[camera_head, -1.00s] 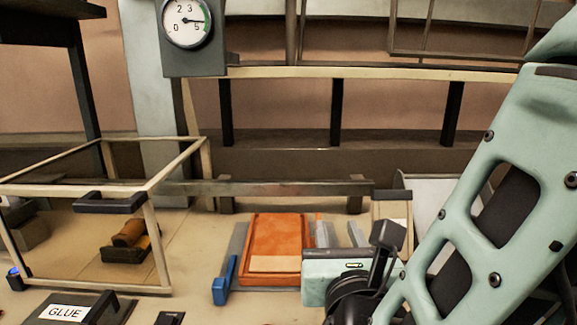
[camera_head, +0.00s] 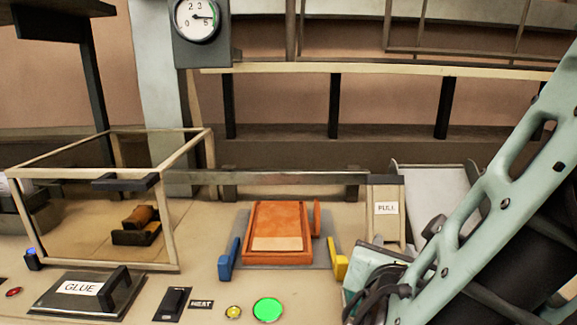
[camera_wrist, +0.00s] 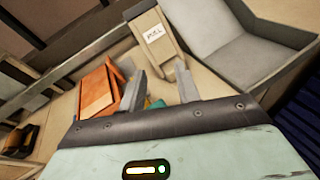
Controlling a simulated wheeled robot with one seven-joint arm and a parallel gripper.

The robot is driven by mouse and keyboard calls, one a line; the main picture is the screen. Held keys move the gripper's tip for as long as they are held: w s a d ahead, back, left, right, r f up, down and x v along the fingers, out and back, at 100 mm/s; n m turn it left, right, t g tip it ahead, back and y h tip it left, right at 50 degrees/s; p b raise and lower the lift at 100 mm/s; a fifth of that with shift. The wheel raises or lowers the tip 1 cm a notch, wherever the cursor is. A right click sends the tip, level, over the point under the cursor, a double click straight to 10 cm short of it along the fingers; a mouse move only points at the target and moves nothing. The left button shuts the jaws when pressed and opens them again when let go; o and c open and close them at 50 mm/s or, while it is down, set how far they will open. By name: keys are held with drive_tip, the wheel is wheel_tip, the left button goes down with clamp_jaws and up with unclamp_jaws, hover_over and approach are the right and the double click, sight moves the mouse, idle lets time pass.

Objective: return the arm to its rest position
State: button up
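My arm (camera_head: 500,210) comes in from the right of the head view, slanting down to the front right of the bench. My gripper is at its lower end, right of the yellow block; its fingertips cannot be made out there. In the wrist view my gripper (camera_wrist: 160,74) has its two grey fingers apart, with nothing seen held between them. The orange tray (camera_head: 312,248) lies left of the gripper on a grey plate, apart from it, with a pale sheet inside.
A blue block (camera_head: 228,262) and a yellow block (camera_head: 341,265) flank the tray. A PULL chute (camera_head: 386,225) stands behind my gripper. A framed box (camera_head: 178,235), GLUE lid (camera_head: 75,300) and lit green button (camera_head: 267,310) are to the left. A metal bar (camera_head: 290,179) runs behind.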

drive_tip(key=s+d+f+m+g+h+b, duration=0.2)
drive_tip(key=s+d+f+m+g+b, duration=0.1)
drive_tip(key=s+d+f+m+g, duration=0.6)
drive_tip(key=s+a+f+m+g+y+b, duration=0.2)
drive_tip(key=s+a+f+m+g+y, duration=0.2)
drive_tip(key=a+m+y, duration=0.4)
drive_tip(key=s+a+m+g, duration=0.1)
drive_tip(key=s+a+m, duration=0.1)
drive_tip(key=m, duration=0.3)
drive_tip(key=shift+s+m+b, duration=0.15)
drive_tip(key=shift+m+b, duration=0.15)
